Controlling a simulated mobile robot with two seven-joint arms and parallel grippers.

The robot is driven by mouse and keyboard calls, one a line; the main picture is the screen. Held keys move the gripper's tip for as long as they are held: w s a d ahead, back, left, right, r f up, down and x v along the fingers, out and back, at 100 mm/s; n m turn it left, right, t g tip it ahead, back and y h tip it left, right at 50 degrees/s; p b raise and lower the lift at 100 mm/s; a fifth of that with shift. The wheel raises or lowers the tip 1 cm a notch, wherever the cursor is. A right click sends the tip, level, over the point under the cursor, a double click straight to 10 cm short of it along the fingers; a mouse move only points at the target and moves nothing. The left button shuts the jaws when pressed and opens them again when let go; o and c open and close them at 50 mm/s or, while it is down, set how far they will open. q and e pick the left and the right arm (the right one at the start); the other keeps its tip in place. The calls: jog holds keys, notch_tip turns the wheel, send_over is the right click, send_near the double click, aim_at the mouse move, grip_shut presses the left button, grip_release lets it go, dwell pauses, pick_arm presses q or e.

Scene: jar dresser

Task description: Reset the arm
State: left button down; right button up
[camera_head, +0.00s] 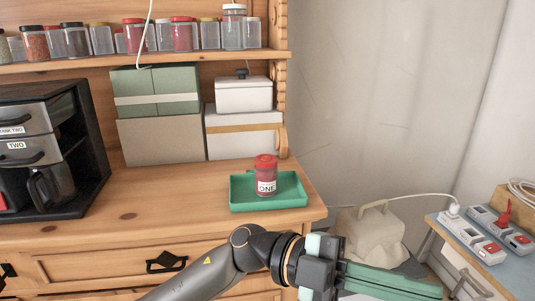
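My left arm comes in at the bottom, left of centre, and its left gripper (440,291) points right with long green fingers, in front of and below the dresser top. The fingers look close together, but the viewing angle does not show whether there is a gap between them. I see no object at the fingers. A red-lidded jar labelled ONE (265,175) stands upright in a green tray (238,192) on the dresser top, above and apart from the gripper. My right gripper is not in view.
The wooden dresser (150,210) holds a black coffee machine (60,115) at left, stacked boxes (160,140) and a shelf of jars (75,40). A blue table (490,255) with power strips stands at right. A beige bag-like object (370,235) sits between them.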

pick_arm(q)
jog(key=w+a+f+n+t+h, duration=0.2)
jog(key=w+a+n+t+h, duration=0.15)
jog(key=w+n+t, duration=0.4)
jog(key=w+a+f+n+t+h, duration=0.2)
jog(key=w+a+n+t+h, duration=0.15)
jog(key=n+t, duration=0.65)
jog(key=w+a+f+n+t+y, duration=0.3)
jog(key=a+f+n+t+y, duration=0.15)
jog(key=f+t, duration=0.2)
jog(key=w+a+f+n+t+y, duration=0.3)
jog(key=f+n+t+y, duration=0.2)
jog(key=f+n+y, duration=0.15)
jog(key=s+a+f+n+g+y, duration=0.1)
jog(key=s+a+f+n+y, duration=0.1)
jog(key=a+f+y, duration=0.45)
jog(key=s+a+f+n+g+y, duration=0.1)
jog(key=s+a+f+n+g, duration=0.15)
jog(key=f, duration=0.75)
jog(key=s+a+f+g+y, duration=0.3)
jog(key=s+a+f+g, duration=0.2)
jog(key=s+f, duration=0.9)
jog(key=a, duration=0.3)
jog(key=shift+s+a+f+n, duration=0.15)
jog(key=shift+f+n, duration=0.25)
